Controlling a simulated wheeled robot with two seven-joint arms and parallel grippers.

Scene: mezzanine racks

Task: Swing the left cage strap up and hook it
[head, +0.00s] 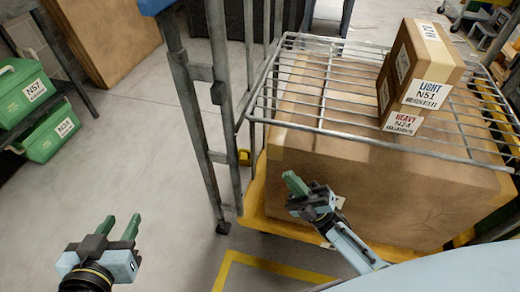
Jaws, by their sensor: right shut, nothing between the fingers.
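The cage has grey upright posts (207,130) on its left, a yellow base (258,222) and a wire shelf (350,137). I cannot make out the left strap or its hook for certain. A small yellow piece (244,157) shows by the left posts. My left gripper (120,223) is open and empty, left of the cage over the floor, its green fingers apart. My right gripper (292,180) is shut and empty in front of the large carton, right of the left posts.
A large carton (385,195) fills the cage under the wire shelf. Boxes labelled LIGHT N51 (432,70) and HEAVY N24 (404,122) are on the shelf. Green bins (22,95) stand on a rack at the left. The floor (150,140) between rack and cage is clear.

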